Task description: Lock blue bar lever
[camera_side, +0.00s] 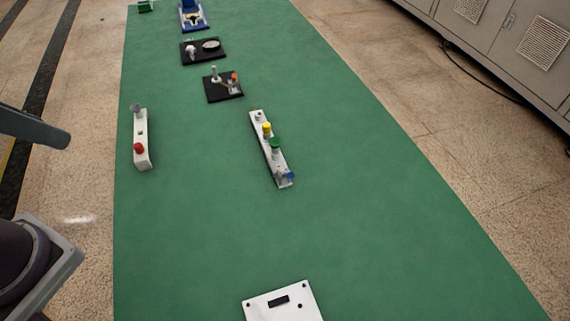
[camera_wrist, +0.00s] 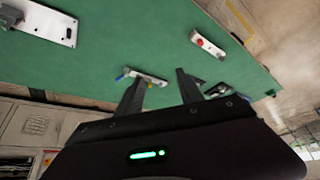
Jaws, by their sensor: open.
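The white bar (camera_side: 261,143) lies near the middle of the green mat, with a blue lever (camera_side: 287,176) at its near end and green (camera_side: 274,145) and yellow (camera_side: 267,129) knobs along it. In the wrist view the bar (camera_wrist: 152,79) shows small beyond my fingers, partly hidden, with the blue lever (camera_wrist: 121,76) at its left end. The lever's exact angle is too small to tell. My gripper (camera_wrist: 160,74) is open and empty, its two fingers apart. It appears well away from the bar, not touching it. The fingers are not visible in the side view.
A white bar with a red knob (camera_side: 139,148) stands to the left. A white plate (camera_side: 284,303) lies at the near edge. Black boards (camera_side: 223,96) with small parts and a blue fixture (camera_side: 193,24) are farther back. The green mat (camera_side: 380,230) is clear at right.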

